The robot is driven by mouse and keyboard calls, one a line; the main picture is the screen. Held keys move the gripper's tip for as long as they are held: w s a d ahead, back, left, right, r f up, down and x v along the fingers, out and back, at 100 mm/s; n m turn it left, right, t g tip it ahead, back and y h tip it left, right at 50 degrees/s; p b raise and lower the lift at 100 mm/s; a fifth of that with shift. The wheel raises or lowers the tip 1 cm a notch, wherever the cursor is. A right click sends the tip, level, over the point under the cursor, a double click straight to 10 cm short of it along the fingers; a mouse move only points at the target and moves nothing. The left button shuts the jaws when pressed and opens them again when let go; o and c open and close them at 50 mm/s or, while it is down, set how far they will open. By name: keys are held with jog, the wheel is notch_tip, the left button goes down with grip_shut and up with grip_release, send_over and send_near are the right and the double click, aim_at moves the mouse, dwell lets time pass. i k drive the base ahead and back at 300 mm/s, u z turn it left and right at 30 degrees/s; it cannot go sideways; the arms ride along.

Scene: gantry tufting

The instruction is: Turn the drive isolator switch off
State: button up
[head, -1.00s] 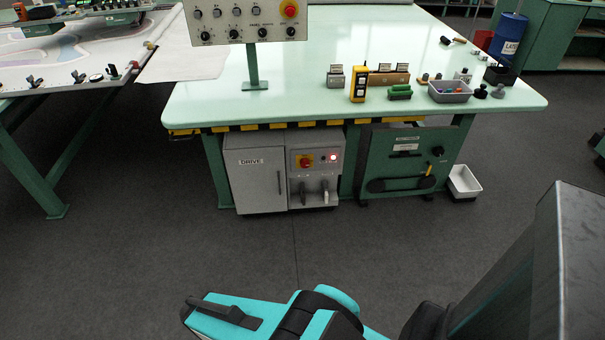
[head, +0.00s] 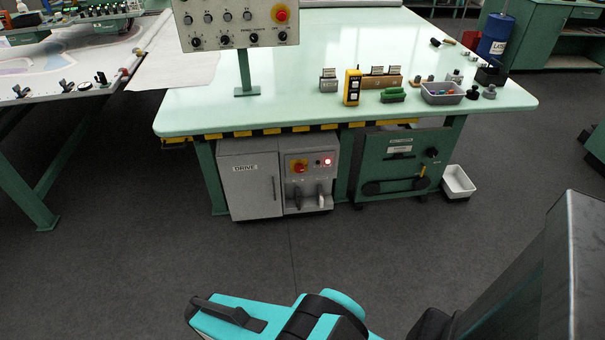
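The grey drive cabinet (head: 251,190) stands under the near edge of the pale green table, with a "DRIVE" label on its door. My arm shows at the bottom of the head view, well short of the cabinet; my gripper fingers cannot be made out.
A green machine (head: 400,165) with a yellow-handled lever stands right of the cabinet, and a white bin (head: 458,182) is beside it. The table edge (head: 340,115) overhangs the cabinet. A control panel (head: 238,24) stands on the table. The grey floor before the cabinet is clear.

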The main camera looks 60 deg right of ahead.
aim_at(299, 168)
jog(key=i, duration=0.85)
jog(key=u, duration=0.05)
